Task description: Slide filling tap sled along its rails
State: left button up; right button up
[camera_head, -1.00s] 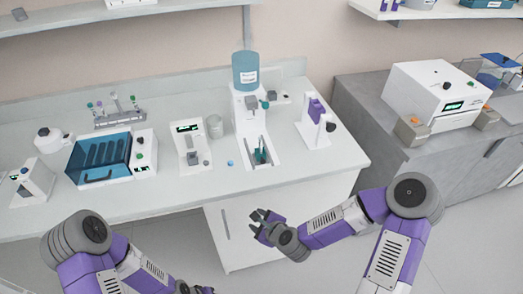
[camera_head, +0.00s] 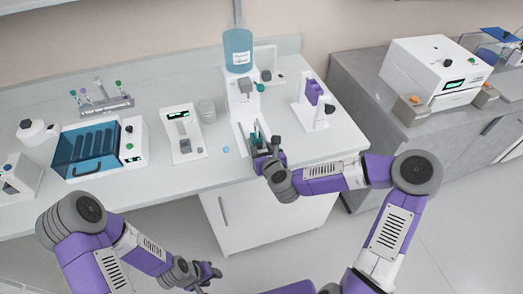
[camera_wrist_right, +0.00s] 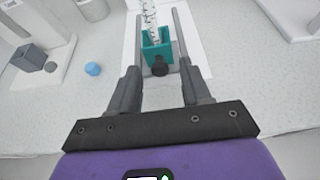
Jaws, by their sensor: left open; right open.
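The filling tap station (camera_head: 241,97) is a white stand with a blue bottle (camera_head: 238,50) on top and a grey tap on its front. In the head view the right gripper (camera_head: 265,150) partly hides the sled. My left gripper (camera_head: 208,273) is open and empty, low in front of the bench.
A blue cap (camera_head: 226,149) lies left of the rails; it also shows in the right wrist view (camera_wrist_right: 93,68). A white device (camera_head: 182,133) stands further left, and a stand with a purple part (camera_head: 313,105) stands to the right.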

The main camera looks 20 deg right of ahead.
jog(key=shift+w+f, duration=0.15)
jog(key=shift+w, duration=0.2)
grip_shut()
